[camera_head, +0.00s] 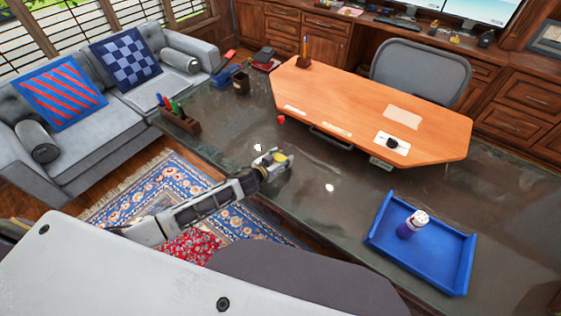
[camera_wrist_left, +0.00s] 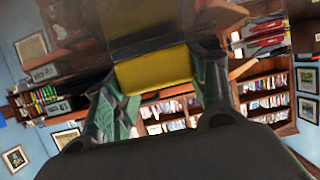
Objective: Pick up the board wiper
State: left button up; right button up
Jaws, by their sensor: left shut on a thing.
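In the left wrist view the yellow wiper (camera_wrist_left: 153,69) sits between the two green-grey fingers. My left gripper (camera_head: 272,162) is shut on it, and the gripper also frames it in the wrist view (camera_wrist_left: 157,85). The fingers hide part of the wiper in the head view. I cannot tell how far it is above the table. My right gripper is not in view.
The dark table (camera_head: 330,210) has free room around the gripper. A blue tray (camera_head: 450,275) with a white-and-purple bottle (camera_head: 412,224) stands at the right. A pen holder (camera_head: 181,120) is at the left, a small red cube (camera_head: 281,120) beyond the gripper, and an orange wooden desktop (camera_head: 370,110) behind.

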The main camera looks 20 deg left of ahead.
aim_at(280, 158)
pick_arm(q)
jog(key=shift+c, duration=0.5)
jog(key=shift+r+p, duration=0.4)
jog(key=shift+r, duration=4.6)
